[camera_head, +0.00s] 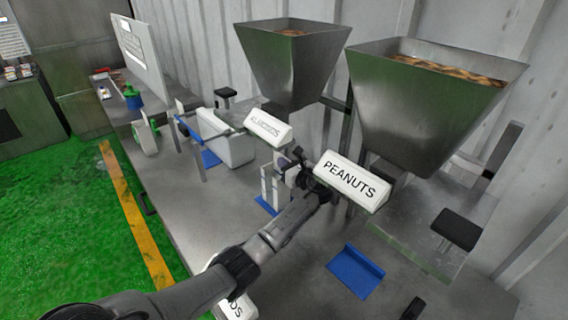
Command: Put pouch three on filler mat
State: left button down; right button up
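My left arm reaches in from the lower left. Its gripper (284,168) is at mid-table beside the PEANUTS sign. A pale upright piece (267,188) shows just left of the gripper, above a small blue mat (266,205). I cannot tell whether this piece is a pouch or part of a stand, or whether the fingers touch it. The fingers are too small and dark to read as open or shut. Another blue mat (355,271) with a raised back edge lies bare at the right, and a third (209,157) lies farther back. No pouch number is readable. My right gripper is not in view.
Two metal hoppers (292,65) (430,105) with brown contents overhang the steel table (225,215). The PEANUTS sign (352,183) and another white sign (268,129) stand below them. A black-topped post (457,229) stands at right. My forearm partly covers a white sign (236,306).

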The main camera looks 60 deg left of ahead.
pick_arm(q)
jog(key=c, duration=1.8)
grip_release()
jog(key=shift+f, duration=0.15)
jog(key=o, duration=0.4)
jog(key=shift+o, duration=0.2)
jog(key=w+d+p, duration=0.1)
jog(key=d+p, duration=0.5)
jog(key=d, duration=0.6)
jog(key=shift+w+p, duration=0.35)
jog(key=shift+p, duration=0.05)
